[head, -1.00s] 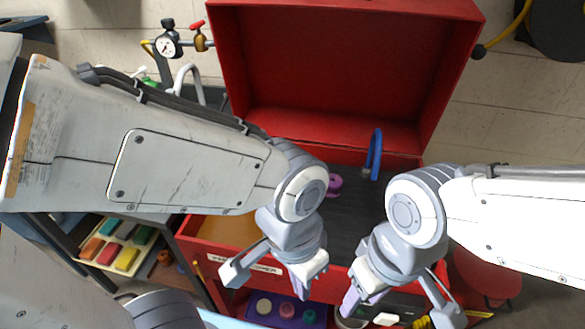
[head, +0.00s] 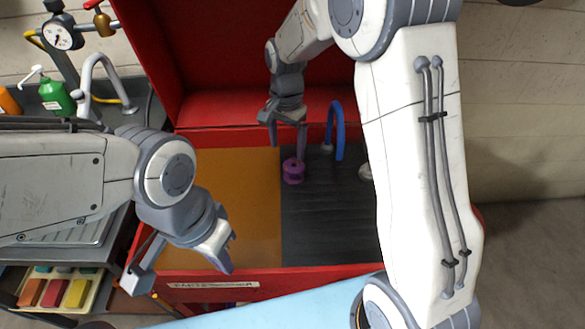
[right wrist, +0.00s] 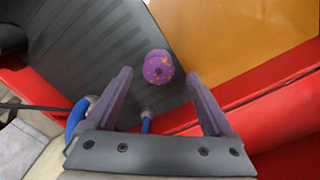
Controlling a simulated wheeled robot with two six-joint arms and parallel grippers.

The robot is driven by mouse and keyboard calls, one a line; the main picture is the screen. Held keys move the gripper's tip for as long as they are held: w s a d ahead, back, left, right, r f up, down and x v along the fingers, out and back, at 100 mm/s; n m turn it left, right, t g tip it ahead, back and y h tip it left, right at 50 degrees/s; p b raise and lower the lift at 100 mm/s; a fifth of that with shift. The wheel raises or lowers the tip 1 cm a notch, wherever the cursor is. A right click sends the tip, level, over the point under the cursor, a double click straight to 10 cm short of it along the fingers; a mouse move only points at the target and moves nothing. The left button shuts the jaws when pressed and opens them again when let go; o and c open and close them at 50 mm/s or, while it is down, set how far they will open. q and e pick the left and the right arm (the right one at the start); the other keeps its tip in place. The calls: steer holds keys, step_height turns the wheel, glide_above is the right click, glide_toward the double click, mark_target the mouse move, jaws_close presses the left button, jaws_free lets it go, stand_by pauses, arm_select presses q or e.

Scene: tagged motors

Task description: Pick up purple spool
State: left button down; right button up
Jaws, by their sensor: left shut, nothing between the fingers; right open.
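The purple spool (head: 293,172) stands on the dark ribbed mat near its left edge, inside the red box. In the right wrist view the spool (right wrist: 158,66) shows yellow specks and appears between and beyond my open fingertips. My right gripper (head: 301,150) is open and empty, reaching in from the back, just above the spool. In the right wrist view its two fingers (right wrist: 160,76) are spread, with neither visibly gripping the spool. My left gripper (head: 226,260) is shut and empty near the box's front wall, left of the spool.
The red box (head: 165,285) has an ochre panel (head: 235,200) beside the dark mat (head: 325,225). A blue curved hook (head: 339,130) stands right of the spool. Left are a green bottle (head: 55,98), a gauge (head: 62,33) and a colored-block tray (head: 50,293).

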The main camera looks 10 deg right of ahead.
mark_target(294, 165)
steer(key=shift+w+d+f+m, duration=0.7)
steer(key=shift+w+d+f, duration=0.25)
steer(key=shift+f, duration=0.2)
step_height(294, 165, down, 4)
steer(key=shift+r, duration=0.2)
steer(key=shift+d+f+p, duration=0.2)
steer(key=shift+f+p, duration=0.15)
steer(key=shift+f, duration=2.6)
steer(key=shift+w, duration=0.1)
jaws_close()
